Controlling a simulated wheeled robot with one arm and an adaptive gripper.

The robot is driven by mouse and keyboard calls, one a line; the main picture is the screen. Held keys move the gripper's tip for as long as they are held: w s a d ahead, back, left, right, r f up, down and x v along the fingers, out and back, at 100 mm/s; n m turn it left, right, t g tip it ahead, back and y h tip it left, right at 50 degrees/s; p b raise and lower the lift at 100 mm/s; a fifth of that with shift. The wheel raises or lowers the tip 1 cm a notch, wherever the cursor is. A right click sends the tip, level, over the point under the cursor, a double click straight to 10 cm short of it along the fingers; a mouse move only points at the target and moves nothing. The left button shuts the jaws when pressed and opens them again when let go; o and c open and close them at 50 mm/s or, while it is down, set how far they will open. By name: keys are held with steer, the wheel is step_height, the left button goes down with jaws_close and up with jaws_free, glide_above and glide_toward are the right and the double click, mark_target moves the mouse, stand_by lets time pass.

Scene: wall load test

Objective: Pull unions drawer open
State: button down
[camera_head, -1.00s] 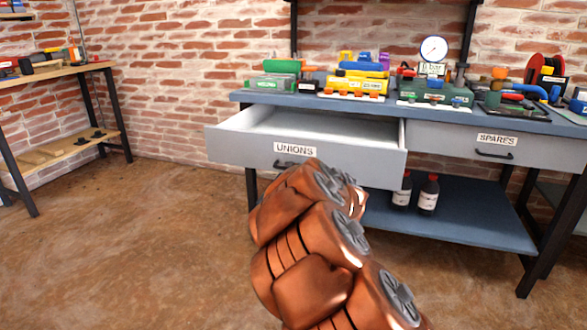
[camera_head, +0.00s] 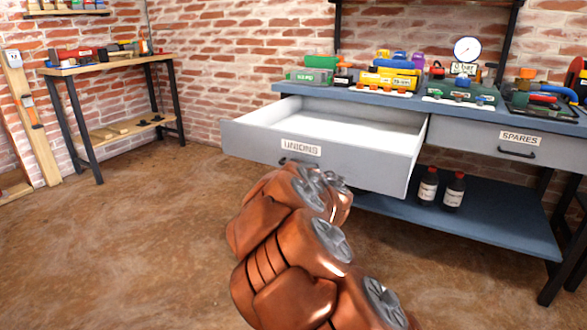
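The unions drawer (camera_head: 335,166) is a grey drawer with a white label reading UNIONS, at the left of the blue workbench (camera_head: 430,107). It is pulled well out, and its white inside looks empty where it shows. Its dark handle (camera_head: 288,161) shows only at the left end, low on the front. My copper-coloured arm rises from the bottom and covers the rest of the handle. My gripper is hidden behind my own arm links, so its fingers and any contact with the handle cannot be seen.
The spares drawer (camera_head: 519,148) beside it is shut. Two dark bottles (camera_head: 427,187) stand on the bench's lower shelf (camera_head: 470,228). Fittings and a gauge (camera_head: 467,49) crowd the bench top. A wooden side table (camera_head: 105,65) stands at the left. The brown floor between is clear.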

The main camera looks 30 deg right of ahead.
steer(key=shift+a, duration=0.15)
steer(key=c, duration=1.5)
jaws_free()
steer(key=shift+a, duration=0.1)
steer(key=o, duration=0.3)
steer(key=shift+s, duration=0.15)
steer(key=v, duration=0.7)
steer(key=shift+s+r, duration=0.1)
